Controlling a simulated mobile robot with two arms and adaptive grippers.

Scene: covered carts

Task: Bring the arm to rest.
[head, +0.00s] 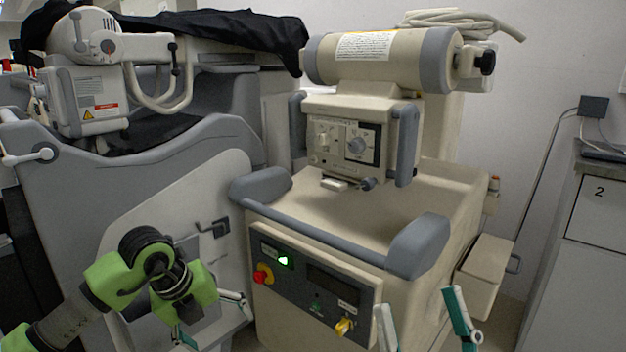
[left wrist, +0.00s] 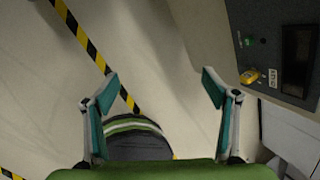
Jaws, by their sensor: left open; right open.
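My left arm (head: 146,258), green with black joints, comes in from the lower left of the head view. Its gripper (head: 215,320) is in front of the grey and cream carts, with its fingers spread and nothing between them. In the left wrist view the same gripper (left wrist: 160,88) shows two teal-padded fingers wide apart above the floor. My right gripper (head: 419,310) shows only as two upright fingers at the bottom edge of the head view, apart and empty, in front of the cream cart (head: 440,230). The rest of the right arm is out of view.
The cream cart's control panel (head: 312,285), with a red knob and yellow key switch, faces me between the grippers. A grey cart (head: 200,150) with a black cover (head: 220,30) stands at left. A cabinet (head: 590,240) stands at right. The floor (left wrist: 40,90) has yellow-black tape.

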